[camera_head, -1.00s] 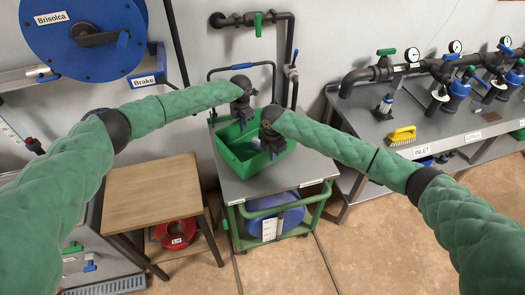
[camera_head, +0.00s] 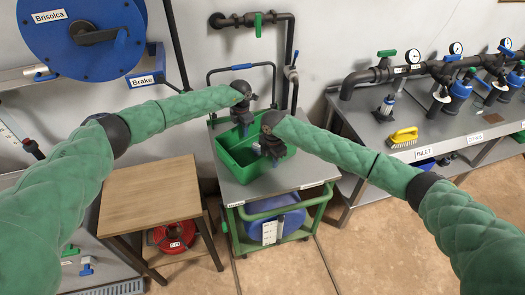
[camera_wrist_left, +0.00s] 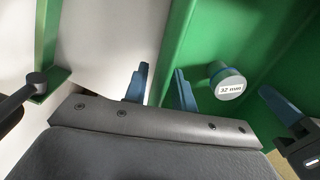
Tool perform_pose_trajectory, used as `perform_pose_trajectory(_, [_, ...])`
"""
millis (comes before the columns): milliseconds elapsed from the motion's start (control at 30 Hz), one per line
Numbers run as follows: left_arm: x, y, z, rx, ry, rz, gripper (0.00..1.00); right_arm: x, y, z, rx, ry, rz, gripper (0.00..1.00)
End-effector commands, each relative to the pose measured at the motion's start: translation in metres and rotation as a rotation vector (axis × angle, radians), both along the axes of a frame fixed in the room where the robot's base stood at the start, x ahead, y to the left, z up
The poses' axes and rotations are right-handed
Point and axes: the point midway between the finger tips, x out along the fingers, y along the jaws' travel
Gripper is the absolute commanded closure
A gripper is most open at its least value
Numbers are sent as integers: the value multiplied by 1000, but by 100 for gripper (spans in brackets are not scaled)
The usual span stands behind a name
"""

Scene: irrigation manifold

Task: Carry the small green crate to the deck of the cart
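The small green crate (camera_head: 232,168) sits on the grey deck of the cart (camera_head: 225,193). My left gripper (camera_head: 244,130) is over the crate's far side, pointing down. In the left wrist view its two blue fingers (camera_wrist_left: 160,85) are apart, near the crate's green wall (camera_wrist_left: 184,40), with nothing visibly clamped. My right gripper (camera_head: 273,160) is low at the crate's right part. One of its blue fingers shows at the right of the wrist view, but its opening is unclear. A round piece marked "32 mm" (camera_wrist_left: 230,86) is inside the crate.
A wooden table (camera_head: 150,198) stands left of the cart. A steel bench (camera_head: 375,135) with valves, gauges and a yellow brush (camera_head: 404,136) is to the right. The cart has a dark handle at the back and a blue drum (camera_head: 278,215) below. Pipework is on the wall behind.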

Motion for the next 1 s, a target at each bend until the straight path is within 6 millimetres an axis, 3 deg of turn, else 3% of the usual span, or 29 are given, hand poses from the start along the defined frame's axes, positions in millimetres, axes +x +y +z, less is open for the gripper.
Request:
perform_pose_trajectory(167, [1, 0, 20, -1, -3, -1, 74, 0, 0, 0, 1, -1, 0, 74])
perform_pose_trajectory(600, [1, 1, 99, 0, -3, 1, 74, 0, 0, 0, 1, -1, 0, 74])
perform_pose_trajectory(800, [1, 1, 116, 0, -1, 1, 74, 0, 0, 0, 1, -1, 0, 74])
perform_pose_trajectory(1000, [0, 1, 119, 1, -1, 1, 74, 1, 0, 10, 1, -2, -1, 74])
